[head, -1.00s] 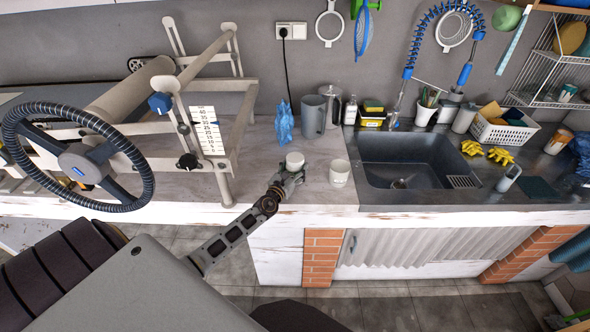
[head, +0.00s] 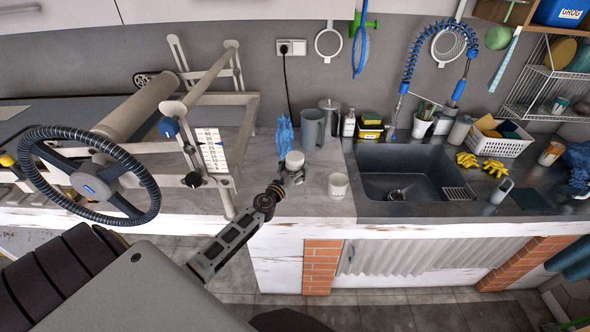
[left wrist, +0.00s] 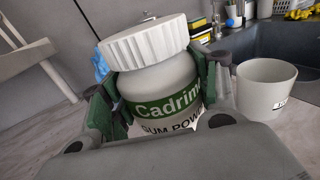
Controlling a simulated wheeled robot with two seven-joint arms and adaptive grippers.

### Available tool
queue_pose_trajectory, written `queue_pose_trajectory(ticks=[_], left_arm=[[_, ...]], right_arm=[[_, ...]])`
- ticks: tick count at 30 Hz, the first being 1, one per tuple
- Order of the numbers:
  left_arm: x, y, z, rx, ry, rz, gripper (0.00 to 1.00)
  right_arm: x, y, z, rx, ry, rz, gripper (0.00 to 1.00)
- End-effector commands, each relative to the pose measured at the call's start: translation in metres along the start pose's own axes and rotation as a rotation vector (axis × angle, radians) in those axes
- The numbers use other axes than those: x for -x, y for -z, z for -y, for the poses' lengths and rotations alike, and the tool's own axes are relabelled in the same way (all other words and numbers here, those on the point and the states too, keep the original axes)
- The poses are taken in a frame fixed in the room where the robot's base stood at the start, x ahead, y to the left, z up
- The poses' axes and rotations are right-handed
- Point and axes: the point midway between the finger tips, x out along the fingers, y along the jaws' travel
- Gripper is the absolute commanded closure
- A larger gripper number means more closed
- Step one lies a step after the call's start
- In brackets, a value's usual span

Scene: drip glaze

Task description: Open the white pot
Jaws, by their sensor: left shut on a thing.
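The white pot (head: 295,160) has a ribbed white lid and a green label reading "Cadrim" and "gum powder". In the left wrist view the pot (left wrist: 165,88) fills the middle and leans a little. Its lid (left wrist: 145,41) sits on top. My left gripper (head: 293,174) is shut around the pot's body, with a green-padded finger on each side, below the lid. The pot's underside is hidden by the gripper. My right gripper is not in view.
A blue crumpled thing (head: 284,135) and a grey jug (head: 312,128) stand behind. The sink (head: 405,175) lies to the right, and a roller machine with a wheel (head: 90,175) to the left.

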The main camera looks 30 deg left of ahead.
Motion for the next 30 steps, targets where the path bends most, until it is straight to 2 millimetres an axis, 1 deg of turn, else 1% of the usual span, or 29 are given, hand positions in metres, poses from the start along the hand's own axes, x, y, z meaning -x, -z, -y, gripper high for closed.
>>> queue_pose_trajectory(ticks=[3,12,30], left_arm=[[0.000,-0.006,0.000,0.001,0.000,0.003,0.70],[0.000,-0.013,0.000,0.001,0.001,0.000,0.70],[0.000,-0.015,0.001,0.000,0.001,0.000,0.70]], right_arm=[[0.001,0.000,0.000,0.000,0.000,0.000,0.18],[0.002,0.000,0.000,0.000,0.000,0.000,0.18],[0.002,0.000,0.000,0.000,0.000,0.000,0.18]])
